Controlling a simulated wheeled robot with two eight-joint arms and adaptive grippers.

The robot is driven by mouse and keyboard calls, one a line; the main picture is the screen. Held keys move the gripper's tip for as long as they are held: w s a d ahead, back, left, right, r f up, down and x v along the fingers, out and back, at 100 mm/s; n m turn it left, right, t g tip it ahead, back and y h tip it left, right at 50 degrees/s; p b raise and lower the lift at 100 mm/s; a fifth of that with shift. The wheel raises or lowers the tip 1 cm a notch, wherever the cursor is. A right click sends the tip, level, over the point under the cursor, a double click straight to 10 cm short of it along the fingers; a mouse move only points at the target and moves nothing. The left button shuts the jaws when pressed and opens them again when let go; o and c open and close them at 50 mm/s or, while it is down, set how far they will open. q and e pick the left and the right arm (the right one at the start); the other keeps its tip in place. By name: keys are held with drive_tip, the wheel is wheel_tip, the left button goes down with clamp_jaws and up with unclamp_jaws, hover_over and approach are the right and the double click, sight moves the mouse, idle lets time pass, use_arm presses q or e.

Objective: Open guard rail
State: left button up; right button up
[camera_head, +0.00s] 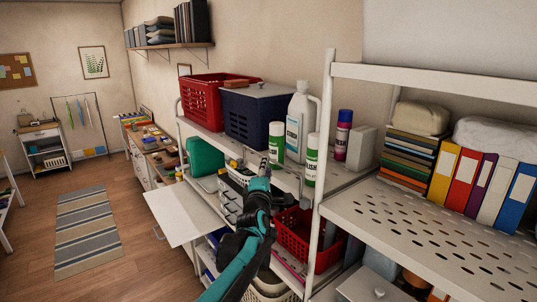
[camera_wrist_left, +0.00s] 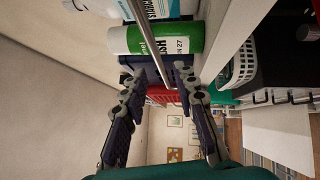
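My left gripper (camera_head: 258,163) is at the front edge of the middle shelf, in front of the bottles. In the left wrist view its two fingers (camera_wrist_left: 161,85) are spread apart. A thin grey bar, which looks like the guard rail (camera_wrist_left: 154,60), runs between the fingers. I cannot tell whether either finger touches it. In the head view my gripper and arm hide much of the shelf's front edge. A green-and-white spray can (camera_wrist_left: 160,40) stands just behind the bar. My right gripper is not in view.
A second green can (camera_head: 312,160), a white bottle (camera_head: 299,118), a navy crate (camera_head: 247,118) and a red basket (camera_head: 200,98) stand on the shelf. A white panel (camera_head: 184,212) juts out at left below. A white shelf upright (camera_head: 326,140) is close on the right.

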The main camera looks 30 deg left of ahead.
use_arm(q)
drive_tip(key=p+x, duration=0.1)
drive_tip(key=x, duration=0.4)
drive_tip(key=shift+w+a, duration=0.1)
drive_tip(key=shift+w, duration=0.1)
clamp_jaws()
